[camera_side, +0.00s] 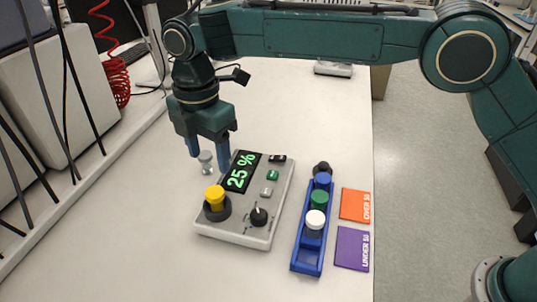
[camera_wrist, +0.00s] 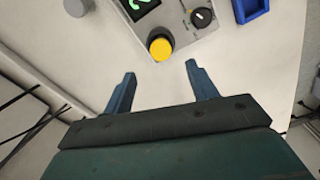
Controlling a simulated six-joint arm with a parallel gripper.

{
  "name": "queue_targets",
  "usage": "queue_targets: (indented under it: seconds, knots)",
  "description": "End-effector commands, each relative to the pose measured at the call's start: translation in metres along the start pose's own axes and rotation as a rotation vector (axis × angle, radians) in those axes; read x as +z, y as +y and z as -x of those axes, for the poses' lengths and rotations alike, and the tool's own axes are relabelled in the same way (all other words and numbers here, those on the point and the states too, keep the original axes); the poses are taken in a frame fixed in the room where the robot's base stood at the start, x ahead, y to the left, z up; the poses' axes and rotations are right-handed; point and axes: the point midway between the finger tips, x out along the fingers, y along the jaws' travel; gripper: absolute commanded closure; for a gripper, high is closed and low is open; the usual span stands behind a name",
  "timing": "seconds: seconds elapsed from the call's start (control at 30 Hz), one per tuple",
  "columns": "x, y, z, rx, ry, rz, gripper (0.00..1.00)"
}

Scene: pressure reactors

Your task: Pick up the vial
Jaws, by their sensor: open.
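A yellow-capped piece (camera_side: 214,197), which may be the vial, stands upright in a black round socket on the grey reactor box (camera_side: 262,222). Its yellow top also shows in the wrist view (camera_wrist: 160,46), just beyond the fingertips. A blue rack (camera_side: 306,260) to the right of the box holds upright pieces with blue (camera_side: 322,180), green (camera_side: 318,198) and white (camera_side: 315,219) caps. My gripper (camera_side: 209,161) points down, open and empty, behind the yellow cap and apart from it. Both fingers show in the wrist view (camera_wrist: 160,70), with bare table between them.
The box display (camera_side: 241,171) reads 25 %. A small pale grey knob-shaped piece (camera_side: 206,162) stands behind the box, near my fingers. An orange card (camera_side: 355,205) and a purple card (camera_side: 352,248) lie right of the rack. Table left of the box is clear.

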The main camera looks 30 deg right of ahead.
Motion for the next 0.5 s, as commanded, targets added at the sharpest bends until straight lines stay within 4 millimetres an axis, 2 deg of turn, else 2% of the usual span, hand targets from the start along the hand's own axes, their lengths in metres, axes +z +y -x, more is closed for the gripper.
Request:
queue_targets:
  seconds: [0.1, 0.3, 0.5]
  knots:
    - [0.0, -0.001, -0.02, -0.004, -0.001, -0.001, 0.42]
    - [0.0, 0.0, -0.046, -0.003, -0.001, -0.001, 0.42]
    - [0.0, 0.0, -0.055, 0.0, 0.0, -0.001, 0.42]
